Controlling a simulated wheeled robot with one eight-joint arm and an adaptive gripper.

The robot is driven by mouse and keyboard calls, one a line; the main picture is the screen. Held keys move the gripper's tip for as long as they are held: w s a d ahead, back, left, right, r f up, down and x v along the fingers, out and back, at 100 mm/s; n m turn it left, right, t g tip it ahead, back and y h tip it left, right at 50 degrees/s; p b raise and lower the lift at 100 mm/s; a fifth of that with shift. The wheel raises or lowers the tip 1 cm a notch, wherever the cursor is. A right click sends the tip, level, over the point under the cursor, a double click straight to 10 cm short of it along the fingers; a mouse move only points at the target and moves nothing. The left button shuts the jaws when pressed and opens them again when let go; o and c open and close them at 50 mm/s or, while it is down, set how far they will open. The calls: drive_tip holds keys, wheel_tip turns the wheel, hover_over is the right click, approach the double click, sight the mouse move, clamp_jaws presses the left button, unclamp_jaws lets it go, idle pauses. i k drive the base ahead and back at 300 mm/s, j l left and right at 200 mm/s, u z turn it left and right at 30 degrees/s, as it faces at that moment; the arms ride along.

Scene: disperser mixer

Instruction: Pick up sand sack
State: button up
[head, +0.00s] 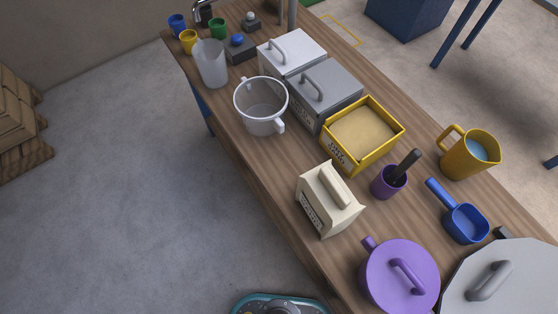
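The sand sack (321,207) is a small cream sack with a raised handle-like ridge on top and a dark label on its left face. It stands upright on the wooden table (272,190) near the table's left edge. Its label is too small to read. A yellow bin (350,163) holding sand is just behind it. A purple cup (384,188) with a dark handle sticking out stands to its right. My gripper does not show in the head view.
A purple lidded pot (385,280) stands in front of the sack. A blue scoop (465,222), yellow jug (455,155) and large grey lid (520,285) lie to the right. A white pot (250,112) and grey bins (325,95) are behind.

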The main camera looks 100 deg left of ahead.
sight(330, 205)
drive_tip(key=u, duration=2.75)
